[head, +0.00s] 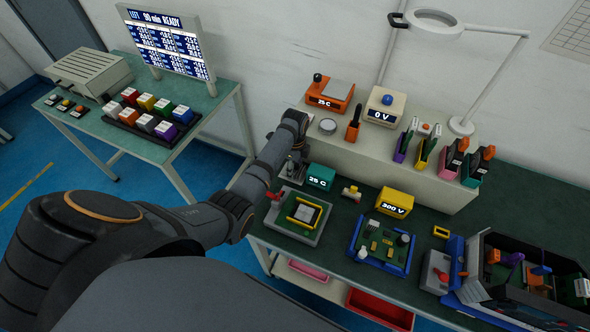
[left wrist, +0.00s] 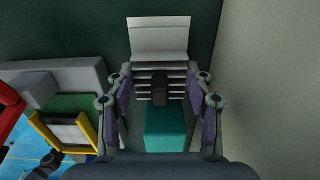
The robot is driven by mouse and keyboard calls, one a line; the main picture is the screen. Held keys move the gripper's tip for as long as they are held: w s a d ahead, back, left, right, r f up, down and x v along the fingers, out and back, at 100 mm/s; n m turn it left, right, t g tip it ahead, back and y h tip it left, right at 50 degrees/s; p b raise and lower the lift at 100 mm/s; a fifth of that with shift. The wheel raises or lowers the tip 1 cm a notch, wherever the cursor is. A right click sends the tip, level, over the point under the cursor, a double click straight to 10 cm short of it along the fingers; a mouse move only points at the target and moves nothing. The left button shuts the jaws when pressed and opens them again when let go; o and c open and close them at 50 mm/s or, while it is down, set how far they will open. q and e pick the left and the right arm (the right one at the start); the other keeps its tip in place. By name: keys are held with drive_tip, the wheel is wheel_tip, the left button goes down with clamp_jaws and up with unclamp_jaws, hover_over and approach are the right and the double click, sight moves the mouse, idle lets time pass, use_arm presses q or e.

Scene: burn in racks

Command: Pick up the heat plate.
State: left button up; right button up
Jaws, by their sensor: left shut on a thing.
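My left gripper (head: 292,172) is low over the green bench, just left of a small teal box (head: 320,177) reading 25 C. In the left wrist view the left gripper (left wrist: 161,85) has its fingers on both sides of a pale finned plate with a dark knob, which I take to be the heat plate (left wrist: 144,84). It is shut on this plate. The teal box (left wrist: 166,128) shows close to it. The gripper hides most of the plate in the head view, and whether it touches the bench cannot be told. My right gripper is not in view.
A grey fixture with a yellow frame (head: 296,228) stands close in front of the gripper. A pale raised shelf (head: 432,181) runs behind it. A blue-framed board (head: 357,254) and a yellow 300 V box (head: 394,202) stand to the right. A side table (head: 188,128) with coloured blocks is at left.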

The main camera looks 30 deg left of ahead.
use_arm(q)
wheel_tip(320, 180, up, 17)
drive_tip(key=p, duration=0.1)
drive_tip(key=shift+f+p, duration=0.15)
drive_tip(key=shift+p, duration=0.15)
drive_tip(key=shift+f, duration=0.1)
